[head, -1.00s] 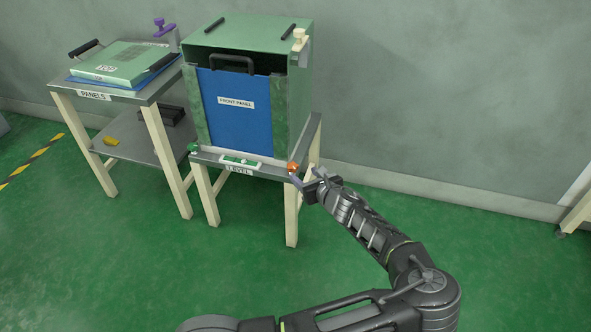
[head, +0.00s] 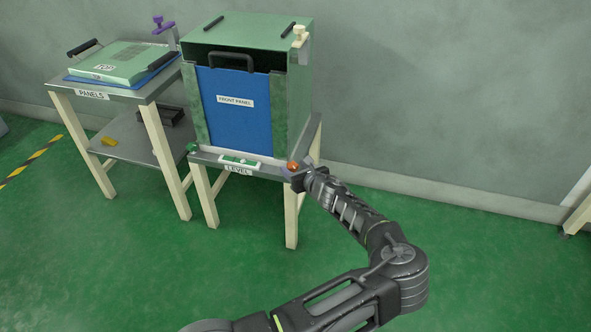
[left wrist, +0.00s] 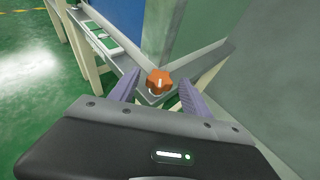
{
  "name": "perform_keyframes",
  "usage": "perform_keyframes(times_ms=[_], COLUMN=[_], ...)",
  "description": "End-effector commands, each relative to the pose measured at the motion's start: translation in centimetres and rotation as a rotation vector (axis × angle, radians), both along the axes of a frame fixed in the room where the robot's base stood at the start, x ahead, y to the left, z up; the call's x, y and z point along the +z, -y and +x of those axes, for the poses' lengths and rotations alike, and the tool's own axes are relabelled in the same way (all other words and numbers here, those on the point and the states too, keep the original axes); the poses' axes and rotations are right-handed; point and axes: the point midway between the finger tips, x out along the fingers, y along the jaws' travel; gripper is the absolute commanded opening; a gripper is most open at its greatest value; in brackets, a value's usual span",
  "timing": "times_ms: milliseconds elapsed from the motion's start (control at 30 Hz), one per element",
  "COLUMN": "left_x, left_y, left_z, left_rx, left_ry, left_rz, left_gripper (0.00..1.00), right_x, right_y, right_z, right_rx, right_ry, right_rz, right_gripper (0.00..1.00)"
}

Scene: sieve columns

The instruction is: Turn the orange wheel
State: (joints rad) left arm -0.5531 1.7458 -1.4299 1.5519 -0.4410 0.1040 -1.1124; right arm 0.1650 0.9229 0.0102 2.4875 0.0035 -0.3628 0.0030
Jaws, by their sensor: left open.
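The orange wheel (head: 292,166) is a small knob at the front right corner of the grey table under the green cabinet. In the left wrist view the orange wheel (left wrist: 159,81) shows a white mark and lies between and just beyond the tips of my open left gripper (left wrist: 155,92). The two purple fingers stand on either side of it, apart from it as far as I can tell. In the head view my left gripper (head: 290,176) is at that corner, its fingers mostly hidden. My right gripper is not in view.
The cabinet (head: 300,100) has a blue front panel (head: 235,125). A panels table (head: 120,92) stands to the left. The floor in front is clear.

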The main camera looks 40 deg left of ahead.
Motion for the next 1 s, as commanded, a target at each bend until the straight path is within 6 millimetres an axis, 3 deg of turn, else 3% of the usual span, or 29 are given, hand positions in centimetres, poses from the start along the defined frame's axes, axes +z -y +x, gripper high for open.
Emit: perform_keyframes(times_ms=[100,767,1000], left_x=[0.03,0.0,-0.04], left_y=[0.02,0.04,0.03], left_z=[-0.01,-0.04,-0.06], left_rx=[0.0,0.001,-0.003], left_ry=[0.0,0.0,-0.001], left_rz=[0.0,0.0,0.001], left_gripper=[0.56,0.02,0.0], right_x=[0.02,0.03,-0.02], right_y=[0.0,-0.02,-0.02], right_z=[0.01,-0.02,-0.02], right_rx=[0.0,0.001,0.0], right_ry=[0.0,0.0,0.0], right_rz=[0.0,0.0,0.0], right_gripper=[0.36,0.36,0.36])
